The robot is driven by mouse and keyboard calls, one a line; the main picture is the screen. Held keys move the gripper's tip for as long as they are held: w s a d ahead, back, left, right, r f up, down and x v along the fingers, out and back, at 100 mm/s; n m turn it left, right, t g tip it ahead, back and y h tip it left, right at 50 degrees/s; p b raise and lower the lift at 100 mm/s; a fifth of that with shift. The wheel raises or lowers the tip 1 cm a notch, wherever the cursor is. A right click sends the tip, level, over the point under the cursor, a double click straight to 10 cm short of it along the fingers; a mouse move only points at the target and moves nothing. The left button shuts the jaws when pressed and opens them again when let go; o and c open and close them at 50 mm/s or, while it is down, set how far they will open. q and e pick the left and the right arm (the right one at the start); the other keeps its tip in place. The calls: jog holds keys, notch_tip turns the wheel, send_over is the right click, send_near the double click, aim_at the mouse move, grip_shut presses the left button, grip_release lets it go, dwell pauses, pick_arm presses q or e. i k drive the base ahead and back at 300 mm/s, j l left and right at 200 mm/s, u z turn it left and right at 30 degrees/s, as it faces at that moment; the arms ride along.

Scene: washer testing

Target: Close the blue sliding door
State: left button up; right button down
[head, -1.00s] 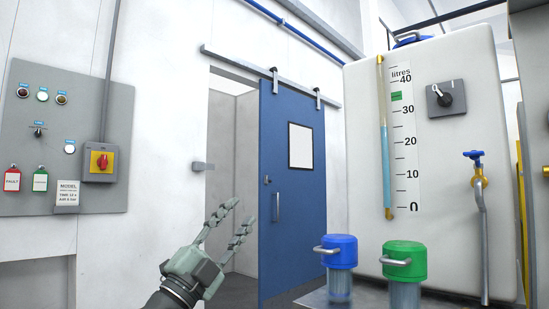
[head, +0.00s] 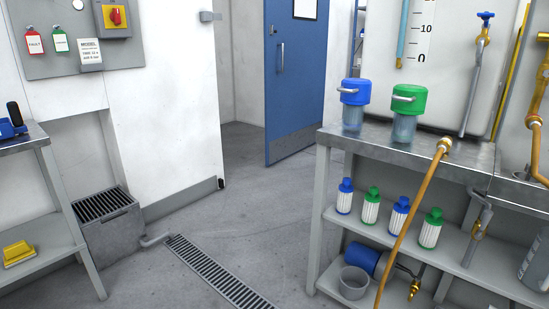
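The blue sliding door (head: 296,95) stands right of the doorway (head: 240,70), and the doorway is open with a grey floor showing through it. The door has a grey vertical handle (head: 281,58) near its left edge and a grey kick plate along its bottom. Its top and rail are out of the picture. A small grey bracket (head: 210,16) sits on the wall at the left side of the doorway. Neither of my grippers shows in the head view now.
A metal bench (head: 460,166) with blue-capped and green-capped filter housings stands at the right, a hose hanging at its front. A floor drain grate (head: 222,277) runs toward the front. A grey sump box (head: 108,222) and a side table (head: 52,190) stand left. The middle floor is clear.

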aim_at(295, 57)
jog(key=i+u, duration=0.45)
jog(key=i, duration=0.4)
jog(key=i+j+u, duration=0.1)
jog(key=i+u, duration=0.15)
jog(key=i, duration=1.4)
jog(key=i+l+z, duration=0.1)
jog(key=i+z, duration=0.65)
jog(key=i, duration=0.15)
jog(key=i+j+z, duration=0.2)
jog(key=i+z, duration=0.15)
jog(key=i+l+z, duration=0.1)
jog(key=i+z, duration=0.3)
jog(key=i, duration=0.4)
jog(key=i+j+z, duration=0.15)
jog(key=i+z, duration=0.25)
jog(key=i, duration=0.45)
jog(key=i+u, duration=0.1)
jog(key=i, duration=0.75)
jog(key=i+l+u, duration=0.15)
jog(key=i, duration=0.7)
jog(key=i+l+u, duration=0.2)
jog(key=u, duration=0.15)
jog(key=i+l+u, duration=0.7)
jog(key=k, duration=0.1)
